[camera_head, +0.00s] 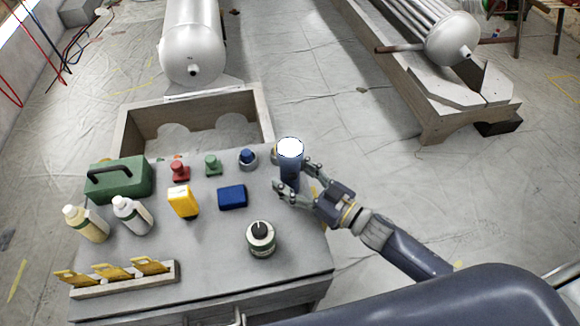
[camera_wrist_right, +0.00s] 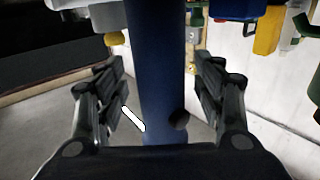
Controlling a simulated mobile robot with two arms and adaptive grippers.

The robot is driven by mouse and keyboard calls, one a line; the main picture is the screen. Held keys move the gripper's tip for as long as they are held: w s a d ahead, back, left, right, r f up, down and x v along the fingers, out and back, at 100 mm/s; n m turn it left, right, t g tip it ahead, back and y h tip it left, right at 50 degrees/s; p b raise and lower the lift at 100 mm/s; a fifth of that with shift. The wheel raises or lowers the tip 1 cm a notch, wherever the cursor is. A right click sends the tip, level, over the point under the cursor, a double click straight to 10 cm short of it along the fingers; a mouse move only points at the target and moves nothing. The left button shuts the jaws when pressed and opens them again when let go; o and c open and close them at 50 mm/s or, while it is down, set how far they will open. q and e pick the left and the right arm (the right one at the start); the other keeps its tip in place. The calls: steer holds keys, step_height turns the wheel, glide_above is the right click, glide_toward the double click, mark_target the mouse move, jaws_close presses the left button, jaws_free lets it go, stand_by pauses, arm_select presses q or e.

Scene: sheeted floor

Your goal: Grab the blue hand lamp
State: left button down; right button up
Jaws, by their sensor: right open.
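The blue hand lamp (camera_head: 290,174) stands upright at the right edge of the table, with a bright white round top. In the right wrist view its dark blue body (camera_wrist_right: 160,80) runs vertically between the fingers. My right gripper (camera_head: 286,178) is open around the lamp, one finger on each side. In the right wrist view a gap shows between each finger of the gripper (camera_wrist_right: 163,95) and the lamp. My left gripper is not in view.
The grey table (camera_head: 205,258) also holds a green toolbox (camera_head: 125,184), two bottles, a yellow item (camera_head: 183,202), a blue box (camera_head: 232,197), small coloured knobs, a dark-capped jar (camera_head: 261,240) and a rack of yellow pieces (camera_head: 130,280). A wooden frame (camera_head: 140,120) lies behind.

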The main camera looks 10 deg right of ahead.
mark_target(298, 173)
steer(key=shift+w+a, duration=0.45)
steer(key=c, duration=1.2)
steer(key=shift+c, duration=0.2)
steer(key=shift+r, duration=0.45)
step_height(298, 173, up, 2)
steer(key=shift+r, duration=0.15)
steer(key=s+d+r, duration=0.1)
steer(key=s+d, duration=0.1)
steer(key=s, duration=0.5)
steer(key=s+d, duration=0.3)
steer(key=s, duration=0.5)
steer(key=shift+s+r, duration=0.2)
steer(key=shift+r, duration=0.2)
